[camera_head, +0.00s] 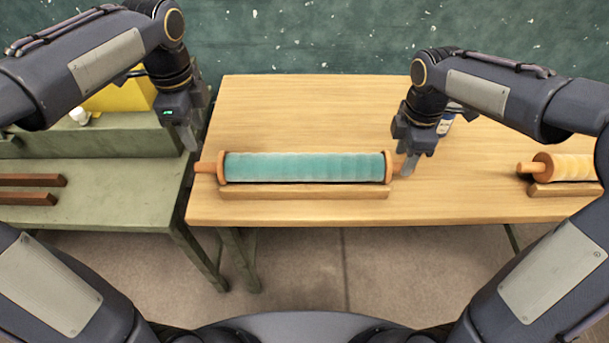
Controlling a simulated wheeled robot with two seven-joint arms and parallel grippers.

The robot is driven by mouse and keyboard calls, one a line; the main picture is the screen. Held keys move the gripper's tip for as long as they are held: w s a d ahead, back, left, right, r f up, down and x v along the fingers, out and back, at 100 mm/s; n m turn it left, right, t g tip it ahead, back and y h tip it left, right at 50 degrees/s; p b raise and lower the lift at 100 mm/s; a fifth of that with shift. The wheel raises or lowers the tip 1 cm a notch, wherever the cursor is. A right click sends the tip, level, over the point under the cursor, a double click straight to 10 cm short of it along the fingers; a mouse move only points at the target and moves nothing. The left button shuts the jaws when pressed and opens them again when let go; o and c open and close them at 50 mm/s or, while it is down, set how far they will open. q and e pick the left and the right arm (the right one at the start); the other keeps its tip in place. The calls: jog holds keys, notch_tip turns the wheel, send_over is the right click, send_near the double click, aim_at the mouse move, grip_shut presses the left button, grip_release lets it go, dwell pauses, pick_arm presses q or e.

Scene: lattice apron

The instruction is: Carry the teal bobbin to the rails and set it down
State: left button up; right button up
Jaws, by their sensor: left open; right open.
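The teal bobbin (305,167) lies level on a wooden cradle (303,193) at the front of the wooden table, with an orange flange and peg at each end. My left gripper (191,140) is open, just above and beside the bobbin's left peg (205,167). My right gripper (410,165) is open at the right peg, which its fingers partly hide; I cannot tell if they touch it. The rails (30,190) are two dark brown bars on the green bench at the left.
A yellow bin (125,95) stands at the back of the green bench (110,180). A gap separates bench and wooden table (300,115). A small bottle (446,124) stands behind my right gripper.

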notch_tip(320, 180, up, 8)
jog(key=shift+f, duration=0.15)
dwell(0.5)
pick_arm(q)
jog(key=s+n+t+h+p, duration=0.3)
jog(key=s+n+t+p, duration=0.2)
jog(key=s+n, duration=1.4)
jog(key=shift+s+d+f+n+t+h, duration=0.15)
jog(key=shift+s+d+n+t+h, duration=0.2)
jog(key=shift+s, duration=0.8)
pick_arm(e)
jog(key=s+m+t+y, duration=0.3)
jog(key=s+m+t, duration=0.2)
jog(key=s+m, duration=1.4)
jog(key=shift+s+a+m+t+y, duration=0.3)
jog(key=shift+s+m+y, duration=0.1)
jog(key=shift+s, duration=0.75)
pick_arm(q)
jog(key=shift+a, duration=0.1)
pick_arm(e)
jog(key=shift+f, duration=0.1)
